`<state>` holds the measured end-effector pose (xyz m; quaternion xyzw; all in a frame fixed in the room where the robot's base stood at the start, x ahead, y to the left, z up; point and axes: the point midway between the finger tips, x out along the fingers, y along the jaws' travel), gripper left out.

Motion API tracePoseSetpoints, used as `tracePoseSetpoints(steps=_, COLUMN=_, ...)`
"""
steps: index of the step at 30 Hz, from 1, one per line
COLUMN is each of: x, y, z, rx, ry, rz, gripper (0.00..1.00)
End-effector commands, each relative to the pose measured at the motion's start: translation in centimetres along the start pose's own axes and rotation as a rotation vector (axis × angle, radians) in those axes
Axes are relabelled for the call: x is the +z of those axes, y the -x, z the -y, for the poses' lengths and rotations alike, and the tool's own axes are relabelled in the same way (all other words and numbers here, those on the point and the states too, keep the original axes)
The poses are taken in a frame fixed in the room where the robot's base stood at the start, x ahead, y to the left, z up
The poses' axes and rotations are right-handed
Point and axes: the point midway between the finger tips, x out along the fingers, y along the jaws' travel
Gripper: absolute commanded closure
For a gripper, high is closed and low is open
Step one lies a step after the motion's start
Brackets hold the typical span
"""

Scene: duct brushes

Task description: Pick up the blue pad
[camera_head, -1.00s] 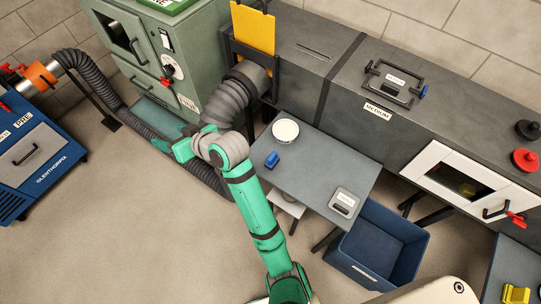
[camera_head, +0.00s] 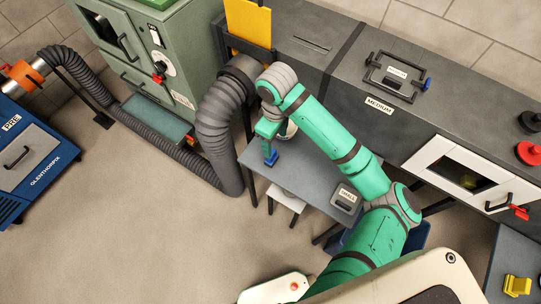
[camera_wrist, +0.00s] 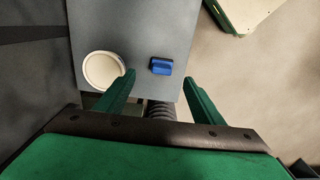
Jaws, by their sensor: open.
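The blue pad (camera_wrist: 161,66) lies on the grey table (camera_wrist: 150,25) and shows whole in the wrist view, just beyond and between my open fingers. In the head view the blue pad (camera_head: 271,160) shows small, right below my gripper (camera_head: 268,150), near the table's left edge. My gripper (camera_wrist: 158,85) has its two green fingers spread wide with nothing between them. It points down above the pad; I cannot tell the exact height.
A round white dish (camera_wrist: 103,70) stands beside the pad, close to my left finger in the wrist view. A grey labelled box (camera_head: 346,198) sits at the table's right end. A thick grey hose (camera_head: 222,130) stands left of the table.

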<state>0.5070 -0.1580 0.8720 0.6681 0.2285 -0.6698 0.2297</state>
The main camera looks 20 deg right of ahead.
Motion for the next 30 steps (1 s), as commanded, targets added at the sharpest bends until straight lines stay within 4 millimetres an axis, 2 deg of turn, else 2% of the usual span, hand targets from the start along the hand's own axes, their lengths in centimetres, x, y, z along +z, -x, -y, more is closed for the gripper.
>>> tracePoseSetpoints(steps=3, x=0.0, y=-1.9, z=0.1, rx=-0.005, ry=-0.003, rz=0.001, gripper=0.38)
tracePoseSetpoints(steps=9, x=-0.1, y=-4.3, z=0.1, rx=-0.003, ry=-0.001, rz=-0.001, gripper=0.38)
tracePoseSetpoints(steps=16, x=-0.3, y=-5.8, z=0.2, rx=-0.002, ry=-0.002, rz=-0.001, gripper=0.38)
tracePoseSetpoints(steps=24, x=-1.0, y=-9.4, z=0.7, rx=-0.002, ry=0.002, rz=-0.001, gripper=0.38)
tracePoseSetpoints(steps=30, x=-1.1, y=-10.1, z=0.7, rx=-0.001, ry=0.005, rz=-0.003, gripper=0.38)
